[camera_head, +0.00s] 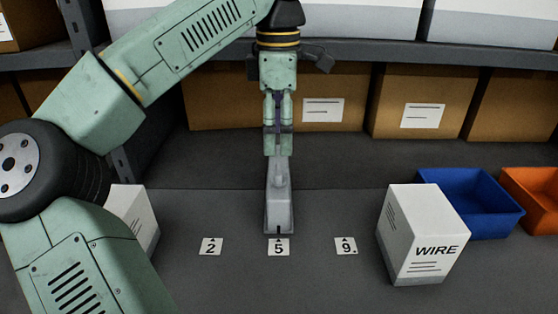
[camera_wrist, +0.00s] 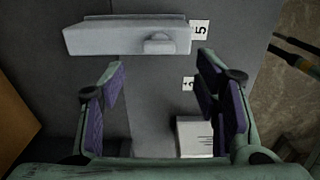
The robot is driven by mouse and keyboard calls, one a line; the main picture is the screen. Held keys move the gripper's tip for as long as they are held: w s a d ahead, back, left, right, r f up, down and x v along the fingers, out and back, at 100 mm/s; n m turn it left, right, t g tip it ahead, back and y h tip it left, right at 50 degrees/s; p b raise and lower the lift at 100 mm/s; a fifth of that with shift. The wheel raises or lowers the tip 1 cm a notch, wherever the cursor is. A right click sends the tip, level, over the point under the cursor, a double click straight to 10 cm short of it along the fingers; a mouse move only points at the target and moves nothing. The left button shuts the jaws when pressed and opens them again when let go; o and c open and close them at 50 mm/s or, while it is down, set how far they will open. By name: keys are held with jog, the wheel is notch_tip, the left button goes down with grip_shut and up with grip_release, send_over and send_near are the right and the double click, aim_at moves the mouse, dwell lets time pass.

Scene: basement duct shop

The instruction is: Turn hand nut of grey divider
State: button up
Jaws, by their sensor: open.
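The grey divider (camera_head: 279,212) stands on the shelf just behind the card marked 5, its narrow end facing me. In the wrist view the divider (camera_wrist: 105,38) lies across the top, ahead of my fingers. Its rounded hand nut (camera_wrist: 160,44) sticks out from the side near the card end; in the head view I cannot make it out clearly. My gripper (camera_wrist: 162,85) is open and empty, fingers spread either side of bare shelf. In the head view my gripper (camera_head: 278,145) points down, in line with the divider's far part, and hides some of it.
Cards 2 (camera_head: 211,247), 5 (camera_head: 278,248) and 9 (camera_head: 346,246) lie along the front. A white WIRE box (camera_head: 420,240), a blue bin (camera_head: 470,207) and an orange bin (camera_head: 535,198) stand right. Another white box (camera_head: 136,220) is left, partly behind my arm. Cardboard boxes (camera_head: 335,85) line the back.

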aim_at(278, 168)
notch_tip(278, 168, down, 8)
jog(key=shift+w+r+p, duration=0.1)
jog(key=shift+r+p, duration=0.15)
jog(key=shift+p, duration=0.05)
jog(key=c, duration=1.1)
jog(key=shift+c, duration=0.2)
